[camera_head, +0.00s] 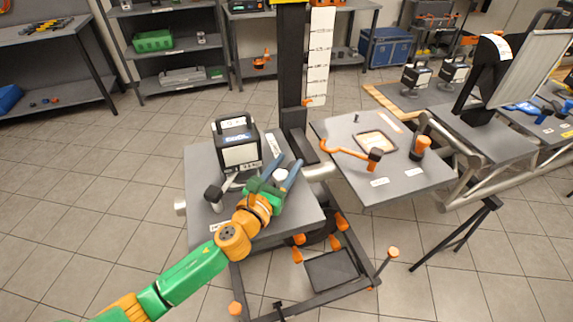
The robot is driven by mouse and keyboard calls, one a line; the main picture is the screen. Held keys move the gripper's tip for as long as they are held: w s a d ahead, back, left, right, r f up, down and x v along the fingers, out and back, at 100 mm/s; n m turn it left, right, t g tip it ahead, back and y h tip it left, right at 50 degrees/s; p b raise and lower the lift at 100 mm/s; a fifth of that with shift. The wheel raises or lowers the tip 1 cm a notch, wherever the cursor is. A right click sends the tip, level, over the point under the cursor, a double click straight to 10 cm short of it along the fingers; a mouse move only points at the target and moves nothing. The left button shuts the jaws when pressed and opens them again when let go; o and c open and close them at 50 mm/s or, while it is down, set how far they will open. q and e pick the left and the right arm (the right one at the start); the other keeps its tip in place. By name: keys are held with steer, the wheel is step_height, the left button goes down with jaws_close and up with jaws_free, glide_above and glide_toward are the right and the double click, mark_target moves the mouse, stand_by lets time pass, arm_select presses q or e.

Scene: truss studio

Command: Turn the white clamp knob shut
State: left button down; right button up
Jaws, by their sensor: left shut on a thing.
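The white knob (281,174) shows as a small white faceted disc near the right side of the left grey tabletop (202,160). My left gripper (281,172) reaches over that tabletop from the lower left. Its two blue fingers lie on either side of the white knob and are shut on it. The clamp body under the knob is hidden by the gripper and is too small to make out. My right gripper is not in view.
A black lamp-like box (238,146) stands just behind my gripper. A dark-headed tool (214,195) lies left of it. A black column (292,80) rises behind. The right grey tabletop (415,181) holds an orange-handled tool (345,150) and an orange-black cylinder (420,147).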

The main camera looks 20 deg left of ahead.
arm_select(q)
steer(key=shift+n+y, duration=0.3)
steer(key=shift+y, duration=0.1)
stand_by(0.5)
steer(key=n+y, duration=0.1)
steer(key=y, duration=0.1)
steer(key=shift+a+r+n+y, duration=0.1)
steer(key=shift+a+n+y, duration=0.2)
steer(key=shift+n, duration=0.1)
steer(key=shift+a+n+y, duration=0.25)
steer(key=shift+n+y, duration=0.55)
steer(key=shift+y, duration=0.5)
steer(key=shift+a+n+y, duration=0.2)
steer(key=shift+n+y, duration=0.6)
steer(key=shift+y, duration=0.5)
steer(key=shift+g+y, duration=0.3)
steer(key=shift+c, duration=2)
jaws_free()
